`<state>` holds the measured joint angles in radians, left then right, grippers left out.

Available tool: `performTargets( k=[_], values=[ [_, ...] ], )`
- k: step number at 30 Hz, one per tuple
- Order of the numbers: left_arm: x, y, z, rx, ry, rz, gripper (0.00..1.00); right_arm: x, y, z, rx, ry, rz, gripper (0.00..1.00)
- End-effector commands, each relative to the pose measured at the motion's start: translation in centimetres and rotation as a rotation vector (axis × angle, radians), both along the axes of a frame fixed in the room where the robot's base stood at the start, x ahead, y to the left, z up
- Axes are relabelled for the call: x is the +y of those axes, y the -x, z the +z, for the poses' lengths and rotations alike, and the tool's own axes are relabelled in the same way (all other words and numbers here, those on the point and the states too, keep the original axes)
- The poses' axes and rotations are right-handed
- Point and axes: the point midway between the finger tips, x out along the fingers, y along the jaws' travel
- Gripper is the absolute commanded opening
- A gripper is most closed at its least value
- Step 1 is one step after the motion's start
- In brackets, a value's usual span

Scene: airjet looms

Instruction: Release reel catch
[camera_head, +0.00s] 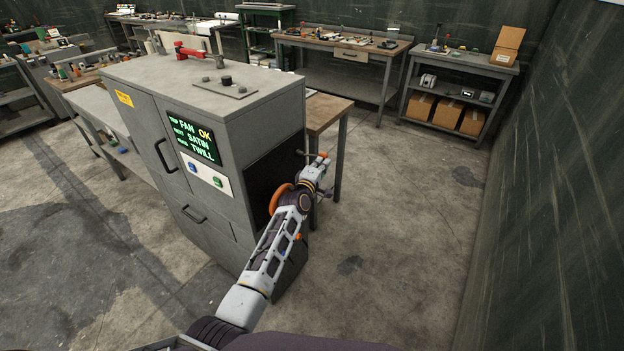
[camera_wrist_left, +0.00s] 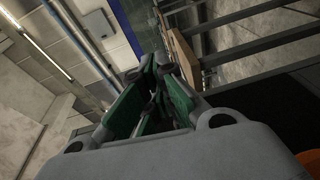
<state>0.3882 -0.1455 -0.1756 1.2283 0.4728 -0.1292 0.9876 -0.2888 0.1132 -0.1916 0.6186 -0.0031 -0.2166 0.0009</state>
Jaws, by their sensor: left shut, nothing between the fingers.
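A grey loom cabinet (camera_head: 255,123) has a dark opening (camera_head: 262,183) in its right side. An orange curved rim (camera_head: 278,196), perhaps the reel, shows at that opening, partly hidden behind my left arm. An orange edge also shows at the lower right of the left wrist view (camera_wrist_left: 312,162). I cannot make out the reel catch for certain. My left gripper (camera_head: 323,158) is beside the cabinet's right side, shut and empty. Its green-lined fingers close together in the wrist view (camera_wrist_left: 158,68). My right gripper is not in view.
A wooden-topped table (camera_head: 327,111) stands just behind the cabinet, close to my left gripper. A workbench (camera_head: 345,44) and a shelf with cardboard boxes (camera_head: 447,112) stand farther back. The floor to the right (camera_head: 400,230) is clear up to the dark wall.

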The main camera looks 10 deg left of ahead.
Motion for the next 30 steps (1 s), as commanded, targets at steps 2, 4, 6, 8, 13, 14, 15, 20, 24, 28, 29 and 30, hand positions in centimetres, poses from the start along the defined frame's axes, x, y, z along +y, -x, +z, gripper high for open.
performTargets(
  k=[2,4,6,8,13,14,15,20,24,28,29,30],
  values=[
    [0.1,0.5,0.0,0.000,0.001,0.000,0.00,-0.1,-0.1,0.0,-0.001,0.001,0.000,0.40],
    [0.3,0.9,-0.1,0.000,0.001,0.001,0.00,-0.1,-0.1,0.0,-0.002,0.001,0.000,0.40],
    [0.4,1.4,0.0,0.000,0.001,0.001,0.00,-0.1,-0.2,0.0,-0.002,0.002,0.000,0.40],
    [0.6,1.8,0.0,0.001,0.001,0.001,0.00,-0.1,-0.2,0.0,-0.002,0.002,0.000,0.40],
    [0.9,3.1,0.1,0.000,0.000,0.002,0.00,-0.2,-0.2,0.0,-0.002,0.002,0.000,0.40],
    [1.0,3.4,0.1,0.000,0.000,0.001,0.00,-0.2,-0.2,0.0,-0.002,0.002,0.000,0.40],
    [1.1,3.7,0.0,0.001,0.001,0.001,0.00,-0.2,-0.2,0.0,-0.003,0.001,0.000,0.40],
    [1.5,4.9,0.2,0.000,0.001,0.001,0.00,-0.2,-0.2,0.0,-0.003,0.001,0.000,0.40],
    [1.8,6.1,0.2,0.001,0.001,0.001,0.00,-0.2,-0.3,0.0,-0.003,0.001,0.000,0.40],
    [2.1,7.2,0.3,0.000,0.000,0.001,0.00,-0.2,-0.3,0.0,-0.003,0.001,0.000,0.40],
    [2.2,7.4,0.3,0.001,0.000,0.001,0.00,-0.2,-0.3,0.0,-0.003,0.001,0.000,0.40],
    [2.3,7.8,0.3,0.001,0.000,0.001,0.00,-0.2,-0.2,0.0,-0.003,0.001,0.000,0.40]
  ],
)
